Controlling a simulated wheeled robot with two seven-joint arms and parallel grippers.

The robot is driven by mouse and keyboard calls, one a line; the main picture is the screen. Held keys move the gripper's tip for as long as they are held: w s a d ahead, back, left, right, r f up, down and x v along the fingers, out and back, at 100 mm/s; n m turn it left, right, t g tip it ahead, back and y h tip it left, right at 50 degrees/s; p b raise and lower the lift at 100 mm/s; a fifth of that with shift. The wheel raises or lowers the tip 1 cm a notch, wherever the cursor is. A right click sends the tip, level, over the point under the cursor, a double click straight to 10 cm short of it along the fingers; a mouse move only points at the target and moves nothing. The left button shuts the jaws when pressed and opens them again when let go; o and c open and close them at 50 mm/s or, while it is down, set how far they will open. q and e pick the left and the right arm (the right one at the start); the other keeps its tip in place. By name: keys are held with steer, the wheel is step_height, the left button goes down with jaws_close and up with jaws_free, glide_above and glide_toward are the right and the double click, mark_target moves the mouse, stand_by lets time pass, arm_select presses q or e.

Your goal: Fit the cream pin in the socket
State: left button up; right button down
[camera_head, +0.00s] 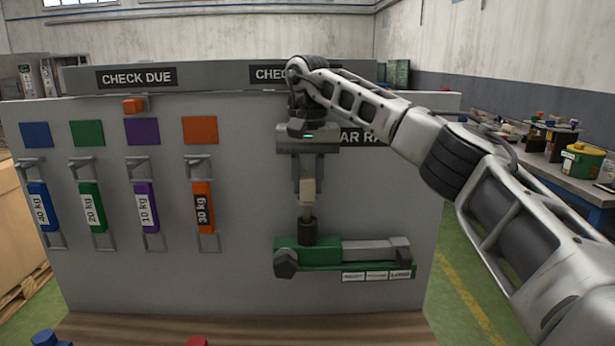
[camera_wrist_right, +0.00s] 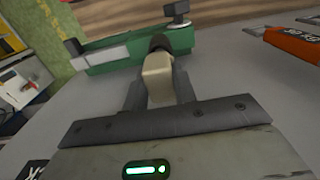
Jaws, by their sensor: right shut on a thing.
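The cream pin (camera_head: 307,191) is held upright between the fingers of my right gripper (camera_head: 307,185), which is shut on it. Below it, a dark round socket (camera_head: 307,232) stands on the green fixture (camera_head: 322,257) on the grey panel. The pin's lower shaft meets the socket's top in the head view; how deep it sits I cannot tell. In the right wrist view, the cream pin (camera_wrist_right: 157,76) is between the fingers, with the dark socket (camera_wrist_right: 161,42) just beyond its end and the green fixture (camera_wrist_right: 180,41) behind. My left gripper is not in view.
Blue, green, purple and orange weights (camera_head: 203,205) hang in brackets on the left of the panel (camera_head: 240,270). A grey bar with a knob lies along the fixture's right side. A wooden ledge (camera_head: 250,328) runs below. A side bench (camera_head: 570,180) with clutter stands at right.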

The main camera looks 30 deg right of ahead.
mark_target(308, 198)
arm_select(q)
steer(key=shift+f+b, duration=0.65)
arm_select(e)
steer(key=shift+f, duration=2)
steer(key=c, duration=1.1)
jaws_free()
steer(key=shift+o, duration=0.2)
step_height(308, 198, up, 13)
steer(key=shift+r+p, duration=0.15)
steer(key=shift+p, duration=0.85)
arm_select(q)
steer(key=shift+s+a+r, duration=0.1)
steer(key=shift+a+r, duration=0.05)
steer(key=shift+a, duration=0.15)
arm_select(e)
step_height(308, 198, up, 3)
steer(key=shift+f, duration=0.15)
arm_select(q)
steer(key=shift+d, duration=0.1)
